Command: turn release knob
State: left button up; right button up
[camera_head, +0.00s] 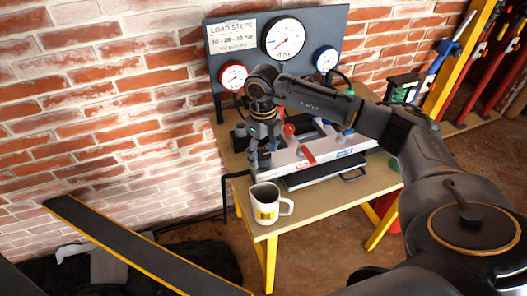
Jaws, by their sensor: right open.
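My right arm reaches in from the right, and my right gripper (261,157) points down over the left end of the white pump unit (300,154) on the table. The gripper is open. Its fingers are close to the unit's left end; I cannot tell whether they touch anything. A red round knob (289,129) stands on the unit just right of the gripper. I cannot tell which control is the release knob; one may be hidden behind the gripper. My left gripper is not in view.
A gauge panel (241,71) with a large white gauge (284,38), a red gauge (233,76) and a blue gauge (326,60) stands behind. A white mug (267,205) sits at the table's front left corner. The wooden table (325,204) has bare room right of the mug.

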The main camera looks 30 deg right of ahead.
aim_at(263, 156)
notch_tip(263, 156, up, 12)
dwell(0.4)
jog(key=shift+f, duration=0.1)
dwell(0.4)
